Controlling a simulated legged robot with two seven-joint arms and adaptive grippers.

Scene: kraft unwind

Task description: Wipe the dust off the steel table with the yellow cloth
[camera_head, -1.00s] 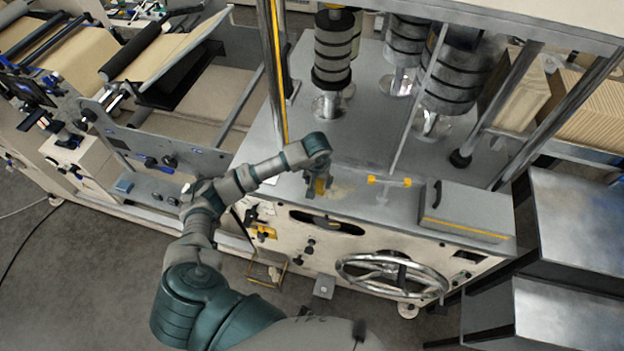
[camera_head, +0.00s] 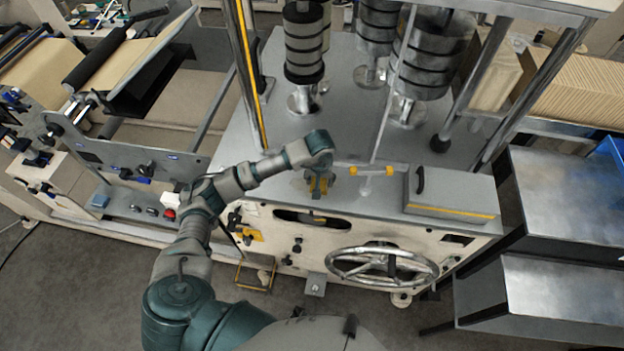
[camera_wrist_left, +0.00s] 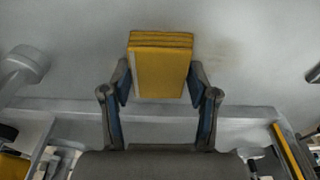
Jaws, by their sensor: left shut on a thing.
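The yellow cloth (camera_wrist_left: 160,72) is a folded, layered pad between the two fingers of my left gripper (camera_head: 318,188). In the left wrist view the fingers press on its two sides. The cloth is over the grey steel table (camera_head: 345,125), near its front edge; I cannot tell whether it touches the top. A faint brownish dust smudge (camera_wrist_left: 207,58) lies on the steel just right of the cloth in the left wrist view. In the head view the wrist and gripper hide most of that spot. My right gripper is not in view.
A T-shaped piece with yellow ends (camera_head: 375,170) stands right of the gripper. A grey box with a black handle (camera_head: 450,190) is farther right. Black-ringed rollers (camera_head: 303,45) and posts stand behind. A handwheel (camera_head: 383,268) is on the front panel below.

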